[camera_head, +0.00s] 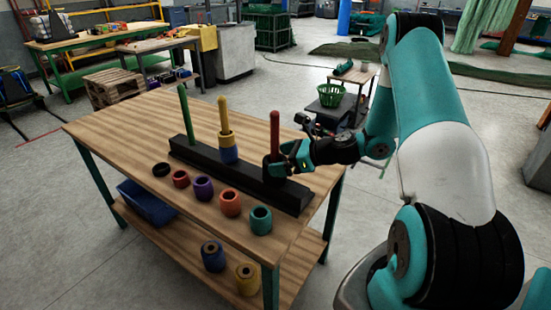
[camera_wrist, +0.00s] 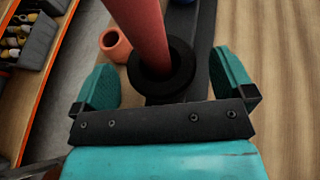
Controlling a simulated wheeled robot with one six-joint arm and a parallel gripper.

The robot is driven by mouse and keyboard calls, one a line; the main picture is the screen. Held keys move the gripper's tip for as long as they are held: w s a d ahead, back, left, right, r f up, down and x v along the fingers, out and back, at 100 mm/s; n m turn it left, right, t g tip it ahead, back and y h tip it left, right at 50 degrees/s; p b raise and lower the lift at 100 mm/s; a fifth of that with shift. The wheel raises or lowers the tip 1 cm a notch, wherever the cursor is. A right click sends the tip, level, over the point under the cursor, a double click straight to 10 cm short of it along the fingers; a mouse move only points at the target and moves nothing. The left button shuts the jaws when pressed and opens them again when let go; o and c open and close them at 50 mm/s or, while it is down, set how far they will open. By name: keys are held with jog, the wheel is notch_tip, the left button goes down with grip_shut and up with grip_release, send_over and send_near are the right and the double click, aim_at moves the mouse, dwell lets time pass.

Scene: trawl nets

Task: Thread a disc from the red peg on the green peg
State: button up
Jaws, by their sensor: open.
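The red peg (camera_head: 275,133) stands at the right end of a long black base (camera_head: 228,172) on the wooden table. A black disc (camera_wrist: 178,82) sits around the red peg low down, as the wrist view shows; in the head view it is partly hidden by my gripper (camera_head: 282,163). My gripper is open in the wrist view (camera_wrist: 163,70), one teal finger on each side of the disc, with gaps to both. The green peg (camera_head: 185,117) stands bare at the left end of the base. The yellow peg (camera_head: 223,114) between them carries a yellow disc (camera_head: 226,139) above a blue disc (camera_head: 229,155).
Loose black (camera_head: 161,170), red (camera_head: 181,179), purple (camera_head: 203,187), orange (camera_head: 230,203) and teal (camera_head: 261,220) rings lie in front of the base. A blue bin (camera_head: 150,202) and more rings are on the lower shelf. The tabletop behind the base is clear.

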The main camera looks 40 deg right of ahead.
jog(key=shift+x, duration=1.15)
jog(key=shift+r, duration=0.1)
jog(key=c, duration=1)
